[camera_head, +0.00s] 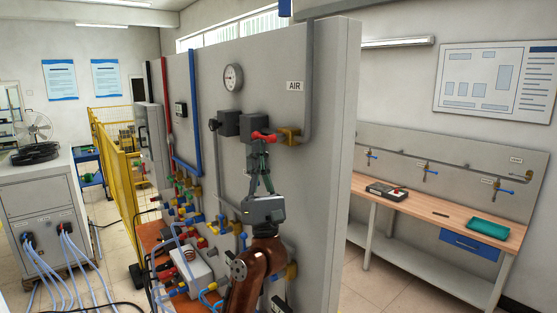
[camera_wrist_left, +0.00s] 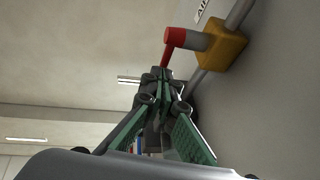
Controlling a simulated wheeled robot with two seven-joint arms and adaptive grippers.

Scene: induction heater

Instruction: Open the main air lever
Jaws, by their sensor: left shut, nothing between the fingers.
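The main air lever (camera_head: 263,136) is a red handle on a brass valve (camera_head: 288,137), below the AIR label on the grey panel. In the left wrist view the red lever (camera_wrist_left: 173,42) joins the brass valve body (camera_wrist_left: 223,45) through a grey stem, and its narrow arm runs down toward my fingertips. My left gripper (camera_head: 259,148) points up at the panel just below the lever. In the left wrist view its green fingers (camera_wrist_left: 160,78) are closed together and empty, at the lower end of the lever. I cannot tell whether they touch it. My right gripper is not in view.
A grey pipe (camera_head: 307,90) drops to the valve, with dark grey box units (camera_head: 228,123) beside it and a gauge (camera_head: 233,77) above. Several valves and hoses crowd the panel's lower left. A workbench (camera_head: 430,205) stands at right, behind the panel's edge.

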